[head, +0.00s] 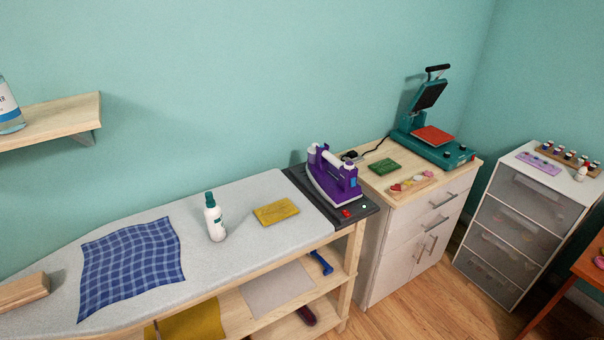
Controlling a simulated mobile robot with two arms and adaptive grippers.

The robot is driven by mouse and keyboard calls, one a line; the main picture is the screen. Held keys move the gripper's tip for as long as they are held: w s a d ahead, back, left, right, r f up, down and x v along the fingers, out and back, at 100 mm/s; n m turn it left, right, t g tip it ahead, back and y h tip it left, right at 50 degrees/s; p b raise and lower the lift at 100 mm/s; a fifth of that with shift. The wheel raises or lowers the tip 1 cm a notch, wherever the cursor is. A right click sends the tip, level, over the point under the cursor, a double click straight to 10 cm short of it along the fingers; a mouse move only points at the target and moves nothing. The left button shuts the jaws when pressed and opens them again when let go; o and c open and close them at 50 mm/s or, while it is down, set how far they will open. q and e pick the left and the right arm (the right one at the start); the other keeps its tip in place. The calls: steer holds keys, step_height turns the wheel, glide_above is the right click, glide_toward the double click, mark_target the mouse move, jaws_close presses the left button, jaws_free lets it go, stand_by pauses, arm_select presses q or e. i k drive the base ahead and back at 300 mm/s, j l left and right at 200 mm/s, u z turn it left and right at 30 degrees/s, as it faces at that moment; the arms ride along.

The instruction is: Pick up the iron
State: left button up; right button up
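A purple and white iron (334,182) stands on the dark rest plate (305,184) at the right end of the ironing board (140,217). Its white handle is on top and its pale soleplate edge faces the front left. A cord seems to run behind it toward the cabinet. Neither of my grippers shows in the head view.
A white bottle (214,220) with a green cap, a yellow cloth (276,212) and a blue checked cloth (132,262) are on the board. A cabinet (412,240) with a green heat press (432,130) stands right of the iron. A wall shelf (60,118) is at left.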

mark_target(331, 180)
steer(key=i+l+u, duration=0.1)
steer(key=l, duration=0.3)
steer(key=i+l+u, duration=0.1)
steer(key=i+l, duration=0.15)
steer(key=l, duration=0.2)
steer(key=i+l+u, duration=0.15)
steer(key=l, duration=0.3)
steer(key=i+l+u, duration=0.1)
steer(key=l, duration=0.35)
steer(key=i+l+u, duration=0.1)
steer(key=l, duration=0.35)
